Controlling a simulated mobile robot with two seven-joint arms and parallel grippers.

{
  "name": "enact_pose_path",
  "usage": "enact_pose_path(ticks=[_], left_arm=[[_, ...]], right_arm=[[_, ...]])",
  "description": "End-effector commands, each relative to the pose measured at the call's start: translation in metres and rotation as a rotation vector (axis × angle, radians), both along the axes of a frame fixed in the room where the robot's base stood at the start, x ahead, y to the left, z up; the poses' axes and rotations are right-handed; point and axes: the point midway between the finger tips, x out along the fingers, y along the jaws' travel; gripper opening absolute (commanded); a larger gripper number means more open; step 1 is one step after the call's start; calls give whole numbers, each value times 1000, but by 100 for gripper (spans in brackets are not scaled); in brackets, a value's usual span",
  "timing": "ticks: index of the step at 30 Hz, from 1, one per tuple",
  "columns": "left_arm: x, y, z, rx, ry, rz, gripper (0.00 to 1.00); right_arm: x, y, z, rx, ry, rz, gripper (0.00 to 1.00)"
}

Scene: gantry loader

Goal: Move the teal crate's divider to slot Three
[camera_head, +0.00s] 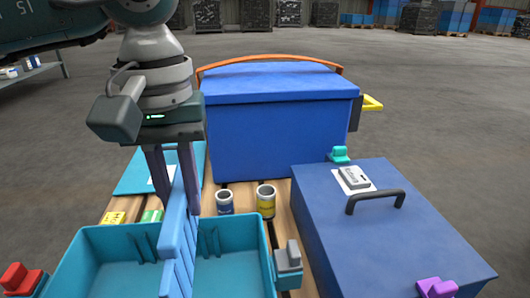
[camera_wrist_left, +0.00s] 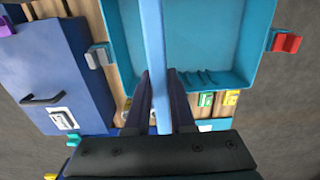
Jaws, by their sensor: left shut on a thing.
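The teal crate (camera_head: 245,228) stands at the front left, with slot ridges on its inner far wall. It also shows in the left wrist view (camera_wrist_left: 255,45). The light blue divider (camera_head: 178,245) is upright and spans the crate from front to back, its top above the rim. It is a narrow strip in the left wrist view (camera_wrist_left: 153,40). My left gripper (camera_head: 176,200) points down, shut on the divider's far end; its fingers flank the divider in the left wrist view (camera_wrist_left: 158,82). The divider's lower edge is hidden, so I cannot tell whether it is seated. Slot numbers are not readable.
A blue lidded box (camera_head: 280,135) stands behind. A blue case (camera_head: 390,245) with a black handle lies at right. Two cans (camera_head: 224,203) (camera_head: 266,201) stand on the wooden pallet between. A red clamp (camera_head: 20,280) and a grey clamp (camera_head: 288,262) flank the crate.

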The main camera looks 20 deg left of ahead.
Motion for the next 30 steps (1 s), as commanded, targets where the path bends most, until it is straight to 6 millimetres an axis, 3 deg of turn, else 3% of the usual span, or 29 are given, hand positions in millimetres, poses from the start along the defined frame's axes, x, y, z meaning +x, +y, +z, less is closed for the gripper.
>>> enact_pose_path(ticks=[1,11,21,30], left_arm=[[0,1,-13,0,-1,4,0],[1,2,-27,0,-1,8,0],[0,2,-57,0,0,9,0],[1,2,-63,1,-1,8,0]], right_arm=[[0,0,-12,0,0,0,100],[0,0,-23,0,0,0,100],[0,0,-47,0,0,0,100],[0,0,-51,0,0,0,100]])
